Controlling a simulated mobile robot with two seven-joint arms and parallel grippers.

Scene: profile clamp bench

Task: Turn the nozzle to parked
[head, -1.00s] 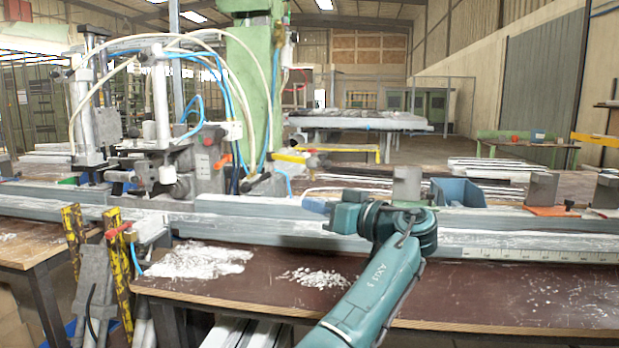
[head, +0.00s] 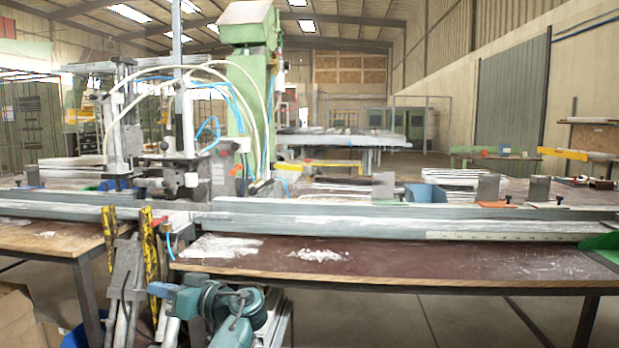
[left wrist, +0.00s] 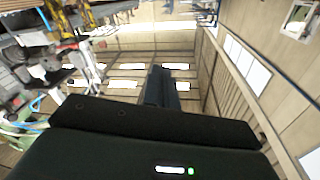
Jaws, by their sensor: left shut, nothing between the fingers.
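I cannot pick out the nozzle with certainty. A small red handle (head: 156,221) with a blue hose sits at the left front corner of the bench, beside yellow-and-black striped posts (head: 148,250). My right gripper is not in view.
A clamp machine (head: 185,165) with white and blue hoses stands behind the long grey profile (head: 340,224). The brown bench (head: 400,262) carries white shavings. A blue bin (head: 425,196) and metal blocks stand farther back. The floor right of my arm is clear.

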